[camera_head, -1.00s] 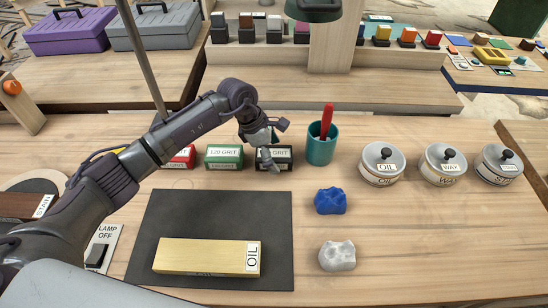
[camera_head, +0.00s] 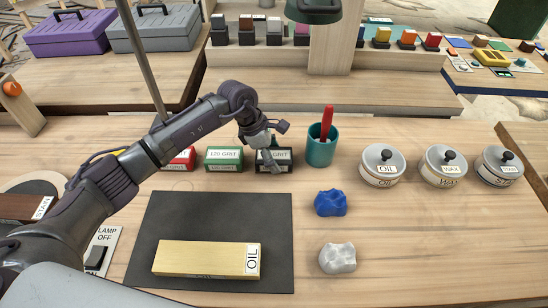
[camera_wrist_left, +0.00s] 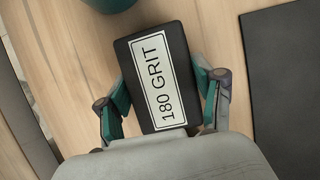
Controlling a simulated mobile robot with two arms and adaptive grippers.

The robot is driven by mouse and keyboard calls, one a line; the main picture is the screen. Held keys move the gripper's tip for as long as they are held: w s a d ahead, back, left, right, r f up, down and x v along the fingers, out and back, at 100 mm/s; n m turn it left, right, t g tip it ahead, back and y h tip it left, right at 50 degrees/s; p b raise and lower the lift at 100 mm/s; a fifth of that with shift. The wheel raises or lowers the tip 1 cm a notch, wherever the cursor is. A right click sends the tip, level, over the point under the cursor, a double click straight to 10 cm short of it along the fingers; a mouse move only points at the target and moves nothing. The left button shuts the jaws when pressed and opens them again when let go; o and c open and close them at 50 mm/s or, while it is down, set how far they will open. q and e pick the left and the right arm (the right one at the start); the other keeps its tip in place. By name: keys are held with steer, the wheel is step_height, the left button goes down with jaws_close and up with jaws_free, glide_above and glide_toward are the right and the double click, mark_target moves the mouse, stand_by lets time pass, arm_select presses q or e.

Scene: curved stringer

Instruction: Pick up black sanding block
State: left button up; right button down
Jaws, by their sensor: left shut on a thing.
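The black sanding block (camera_head: 284,167) stands at the back of the wooden bench, right of the green block. The block appears to rest on the bench. My right gripper is not in view.
The green 120 grit block (camera_head: 224,160) and a red block (camera_head: 181,160) stand to the left. A teal cup (camera_head: 321,150) with a red tool is close on the right. A dark mat (camera_head: 165,215) bears a wooden board (camera_head: 200,257). Lidded tins (camera_head: 384,178) stand farther right.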

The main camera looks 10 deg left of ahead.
mark_target(282, 155)
arm_select(q)
steer(key=shift+r+p, duration=0.45)
steer(key=shift+p, duration=0.15)
steer(key=shift+w+r+b, duration=0.1)
steer(key=shift+r+b, duration=0.25)
steer(key=shift+b, duration=0.05)
steer(key=r, duration=0.1)
steer(key=r+b, duration=0.1)
steer(key=r, duration=0.1)
steer(key=shift+s+d+r, duration=0.15)
steer(key=shift+s+d, duration=0.05)
steer(key=s+d+r+b, duration=0.1)
steer(key=s+d+r, duration=0.5)
steer(key=d, duration=0.3)
steer(key=shift+s+r, duration=0.3)
